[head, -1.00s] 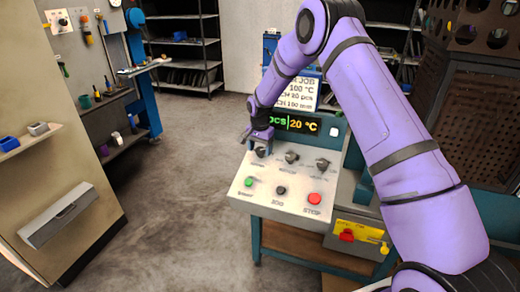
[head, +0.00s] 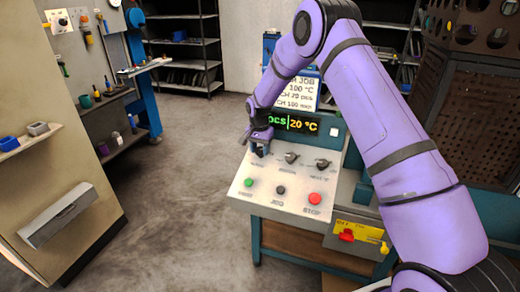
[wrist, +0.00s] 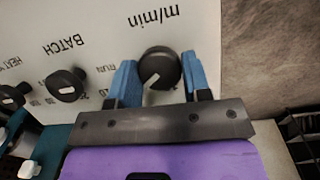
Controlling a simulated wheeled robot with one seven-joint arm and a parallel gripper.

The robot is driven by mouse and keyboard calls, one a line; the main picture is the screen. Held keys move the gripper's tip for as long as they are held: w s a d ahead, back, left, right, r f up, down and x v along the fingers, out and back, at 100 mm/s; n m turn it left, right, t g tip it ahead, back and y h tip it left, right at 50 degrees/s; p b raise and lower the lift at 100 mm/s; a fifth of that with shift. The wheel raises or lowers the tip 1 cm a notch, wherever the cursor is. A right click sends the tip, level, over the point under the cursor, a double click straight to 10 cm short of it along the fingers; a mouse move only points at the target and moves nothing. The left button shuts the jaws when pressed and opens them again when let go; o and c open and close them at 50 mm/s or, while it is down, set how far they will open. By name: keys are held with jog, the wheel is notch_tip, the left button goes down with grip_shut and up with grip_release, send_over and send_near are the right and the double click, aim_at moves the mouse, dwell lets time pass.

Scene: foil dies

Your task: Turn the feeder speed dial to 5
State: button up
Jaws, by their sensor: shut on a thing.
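The feeder speed dial (wrist: 158,68) is a black round knob with a white pointer line, beside the text "m/min" on the light panel in the wrist view. The blue fingers of my gripper (wrist: 159,74) stand on either side of it and are shut on it. The pointer slants toward the lower left in that view. The scale numbers around this dial are too hidden to read.
The batch knob (wrist: 66,85) sits to the left in the wrist view. In the head view the middle knob (head: 291,158) and right knob (head: 323,164) are close by. Green (head: 249,183), black (head: 280,190) and red (head: 315,198) buttons lie in front. A lit display (head: 292,123) stands behind.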

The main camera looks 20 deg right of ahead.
jog(key=n, duration=0.2)
jog(key=n+h, duration=0.1)
jog(key=n, duration=0.2)
jog(key=shift+a+n+h, duration=0.15)
jog(key=shift+n+h, duration=0.15)
jog(key=n+h, duration=0.1)
jog(key=n, duration=0.4)
jog(key=shift+a+h, duration=0.1)
jog(key=shift+h, duration=0.3)
jog(key=n+h, duration=0.1)
jog(key=n, duration=0.4)
jog(key=shift+s+a+n+t, duration=0.1)
jog(key=shift+n+t, duration=0.2)
jog(key=shift+t, duration=0.1)
jog(key=n+t, duration=0.1)
jog(key=n, duration=0.2)
jog(key=n+h, duration=0.1)
jog(key=n, duration=0.2)
jog(key=shift+s+f+t, duration=0.1)
jog(key=shift+t, duration=0.3)
jog(key=shift+n, duration=0.3)
jog(key=o, duration=0.9)
jog(key=v, duration=1)
jog(key=shift+a+r, duration=0.2)
jog(key=shift+r, duration=0.15)
